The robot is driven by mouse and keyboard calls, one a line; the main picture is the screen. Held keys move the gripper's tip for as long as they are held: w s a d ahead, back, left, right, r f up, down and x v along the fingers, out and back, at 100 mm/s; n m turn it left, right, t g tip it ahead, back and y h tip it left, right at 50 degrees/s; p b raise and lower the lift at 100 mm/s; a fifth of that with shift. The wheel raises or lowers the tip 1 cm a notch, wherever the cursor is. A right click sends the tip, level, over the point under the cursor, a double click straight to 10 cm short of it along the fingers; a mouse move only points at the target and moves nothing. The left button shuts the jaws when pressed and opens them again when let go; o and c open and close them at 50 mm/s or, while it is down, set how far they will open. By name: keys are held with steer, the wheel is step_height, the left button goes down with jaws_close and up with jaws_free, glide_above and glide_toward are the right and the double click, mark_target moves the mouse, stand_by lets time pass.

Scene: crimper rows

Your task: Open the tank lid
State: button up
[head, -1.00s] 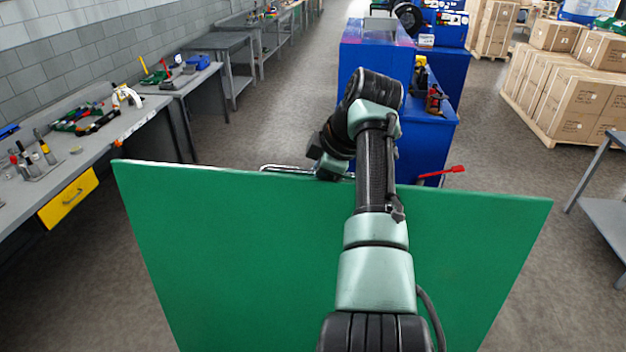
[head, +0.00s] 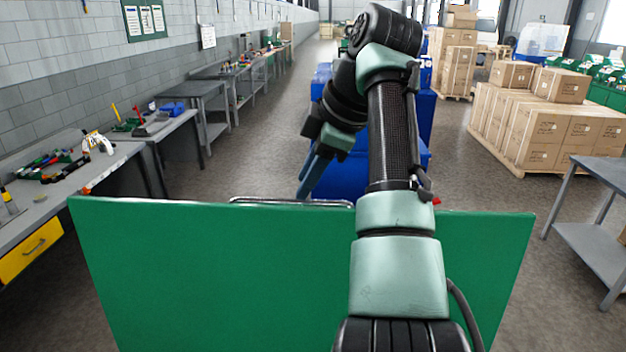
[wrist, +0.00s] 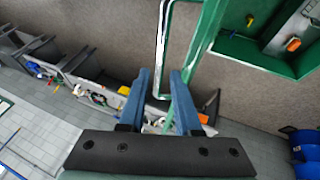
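The tank lid is a large green panel (head: 220,270) standing raised in front of me in the head view. A metal bar handle (head: 255,201) runs along its top edge. My gripper (head: 302,195) is just above and beyond that edge, near the handle. In the wrist view the handle (wrist: 162,45) reaches down between the two blue fingers of my gripper (wrist: 162,85), which are apart and hold nothing visible. The lid's green edge (wrist: 205,35) runs beside the handle. My arm hides part of the lid in the head view.
A grey workbench with tools (head: 120,150) lines the left wall. Blue cabinets (head: 345,175) stand beyond the lid. Cartons on a pallet (head: 550,125) and a grey table (head: 590,235) are at the right. Floor is clear between them.

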steer(key=shift+v, duration=1.3)
steer(key=shift+a, duration=0.1)
steer(key=w+t, duration=0.1)
steer(key=w+m+t+b, duration=0.1)
steer(key=w+a+f+m+b, duration=0.1)
steer(key=shift+f+t, duration=0.1)
steer(key=shift+t, duration=0.3)
step_height(320, 180, up, 5)
steer(key=m+t+h+b, duration=0.1)
steer(key=m+t+b, duration=0.3)
steer(key=m+t, duration=0.5)
steer(key=s+d+r+m+t+h+b, duration=0.1)
steer(key=s+r+m+t, duration=0.2)
steer(key=s, duration=0.9)
steer(key=s+d+r+m+t+h+b, duration=0.1)
steer(key=s+r+m+t, duration=0.3)
steer(key=s+t, duration=0.5)
steer(key=s+r+h+b, duration=0.1)
steer(key=s+r, duration=0.1)
steer(key=s, duration=0.2)
steer(key=shift+d+r+h, duration=0.2)
steer(key=shift+r+h, duration=0.1)
steer(key=shift+r, duration=0.1)
